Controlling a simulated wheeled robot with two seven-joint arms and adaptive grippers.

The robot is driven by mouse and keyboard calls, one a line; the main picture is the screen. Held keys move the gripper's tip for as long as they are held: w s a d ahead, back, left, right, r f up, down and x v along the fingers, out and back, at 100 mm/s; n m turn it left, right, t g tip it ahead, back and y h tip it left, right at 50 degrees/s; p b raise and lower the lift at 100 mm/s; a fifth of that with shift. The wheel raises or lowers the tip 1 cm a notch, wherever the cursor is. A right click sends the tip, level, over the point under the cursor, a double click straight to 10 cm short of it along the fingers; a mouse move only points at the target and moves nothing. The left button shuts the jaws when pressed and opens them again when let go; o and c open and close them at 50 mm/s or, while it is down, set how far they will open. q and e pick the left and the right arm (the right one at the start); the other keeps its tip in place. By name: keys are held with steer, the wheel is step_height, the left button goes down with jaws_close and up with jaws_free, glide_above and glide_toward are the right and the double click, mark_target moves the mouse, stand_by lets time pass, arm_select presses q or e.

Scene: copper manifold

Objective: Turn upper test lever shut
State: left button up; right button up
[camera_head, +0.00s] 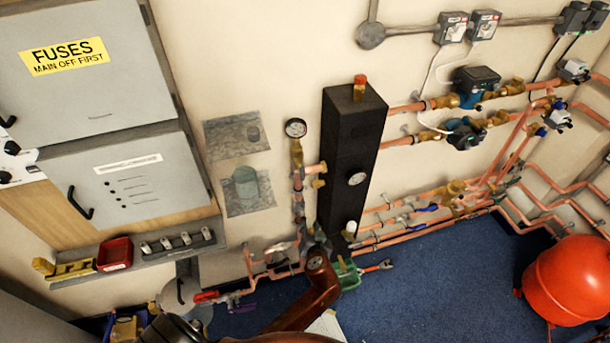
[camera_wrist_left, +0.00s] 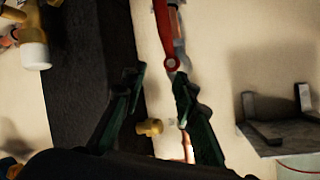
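A red lever (camera_wrist_left: 167,40) on a vertical pipe run shows in the left wrist view, at the top centre beside the black header. My left gripper (camera_wrist_left: 157,80) is open there. Its two dark green fingers are apart, and the lever's rounded red end shows just beyond and between the tips. I cannot tell whether they touch it. In the head view my left gripper (camera_head: 313,240) is small and dark, in front of the lower part of the gauge pipe (camera_head: 298,178), and it partly hides the pipework. The right gripper is not seen.
The tall black header (camera_head: 350,150) stands close beside the gripper. A brass fitting (camera_wrist_left: 148,127) sits between the fingers' bases in the wrist view. Another red lever (camera_head: 205,297) is at lower left. Grey wall plates (camera_head: 262,186) are left of the pipe. A red vessel (camera_head: 568,280) stands far right.

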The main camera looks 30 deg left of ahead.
arm_select(q)
step_height(320, 180, up, 15)
steer(key=n+t+y+b, duration=0.1)
steer(key=n+t+y, duration=0.1)
steer(key=n+y, duration=0.15)
steer(key=n+y+b, duration=0.1)
steer(key=n+y, duration=0.1)
steer(key=n, duration=0.2)
glide_toward(303, 171)
steer(key=x, duration=1)
steer(key=shift+w+a, duration=0.3)
steer(key=shift+w, duration=0.05)
jaws_close()
